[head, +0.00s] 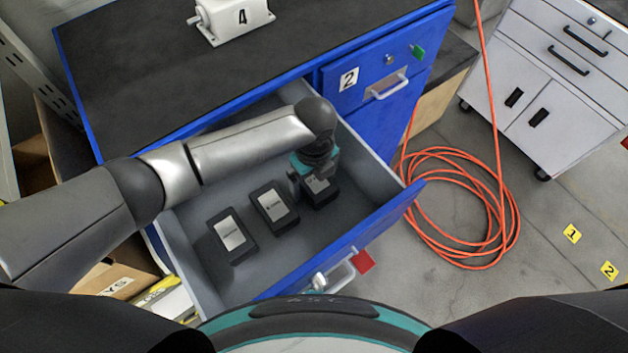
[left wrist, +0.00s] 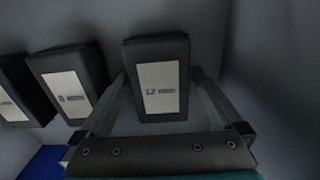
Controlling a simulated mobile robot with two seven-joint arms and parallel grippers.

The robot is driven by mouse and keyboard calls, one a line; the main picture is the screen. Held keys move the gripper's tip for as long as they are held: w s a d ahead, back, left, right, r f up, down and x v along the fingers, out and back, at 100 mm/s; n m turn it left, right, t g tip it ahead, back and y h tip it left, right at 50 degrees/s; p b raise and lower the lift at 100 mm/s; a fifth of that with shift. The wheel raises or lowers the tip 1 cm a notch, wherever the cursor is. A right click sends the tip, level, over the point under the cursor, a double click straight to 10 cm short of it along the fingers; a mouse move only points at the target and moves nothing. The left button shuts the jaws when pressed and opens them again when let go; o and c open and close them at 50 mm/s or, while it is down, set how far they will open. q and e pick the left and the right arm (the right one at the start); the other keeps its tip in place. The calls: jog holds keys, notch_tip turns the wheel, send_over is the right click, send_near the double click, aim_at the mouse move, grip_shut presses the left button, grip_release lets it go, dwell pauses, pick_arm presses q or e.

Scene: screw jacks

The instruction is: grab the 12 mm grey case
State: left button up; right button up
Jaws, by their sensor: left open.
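The 12 mm case (left wrist: 158,86) is a dark grey box with a pale label reading 12. It lies in the open drawer, and in the head view it is the rightmost of the cases (head: 322,188), partly hidden by my left gripper. My left gripper (left wrist: 160,100) is open, with one finger on each side of the case in the left wrist view. I cannot tell whether the fingers touch it. In the head view my left gripper (head: 308,175) reaches down into the drawer over this case. My right gripper is not in view.
Two similar cases lie to the left in the drawer, a middle one (head: 274,208) and a left one (head: 232,237). The drawer front (head: 390,212) and side walls stand around them. The blue workbench (head: 130,80) is behind. An orange hose (head: 440,235) coils on the floor.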

pick_arm(q)
grip_shut()
dwell(0.7)
